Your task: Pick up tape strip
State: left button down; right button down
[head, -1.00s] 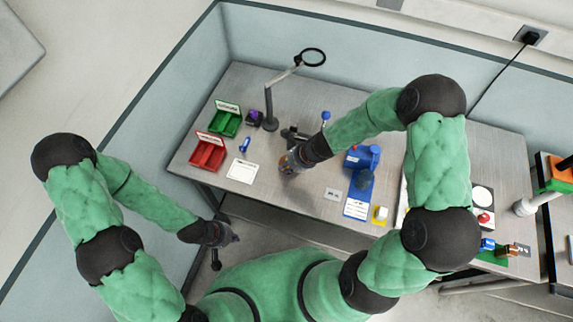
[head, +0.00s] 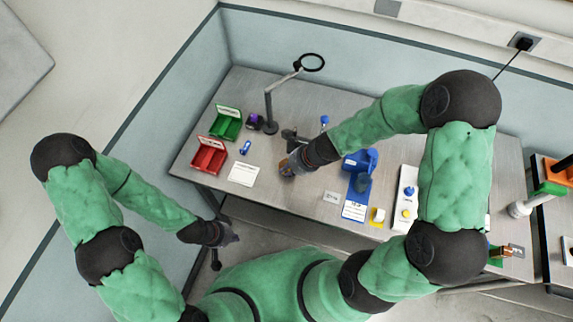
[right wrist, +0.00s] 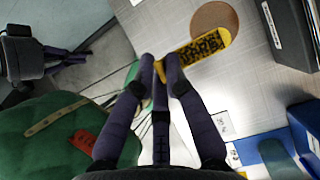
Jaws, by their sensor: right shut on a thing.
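The tape strip (right wrist: 205,48) is yellow with black print and shows in the right wrist view, slanting up and right from the fingertips. My right gripper (right wrist: 163,68) is shut on its lower left end. In the head view my right gripper (head: 287,167) is over the front middle of the table, and the strip is too small to make out there. My left gripper (head: 232,236) hangs off the table's front left, away from the strip. Its fingers are too small and dark to judge.
A red bin (head: 208,157) and a green bin (head: 227,124) stand at the table's left, near a white card (head: 243,173). A magnifier stand (head: 269,105) rises behind my right gripper. A blue device (head: 359,163) stands to its right. A brown disc (right wrist: 214,16) lies beyond the strip.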

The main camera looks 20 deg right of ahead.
jog(key=s+a+r, duration=0.1)
jog(key=s+r, duration=0.4)
jog(key=s, duration=0.5)
jog(key=shift+s+a+r+p, duration=0.2)
jog(key=shift+a+r+p, duration=0.1)
jog(key=shift+a+r, duration=0.1)
dwell(4.2)
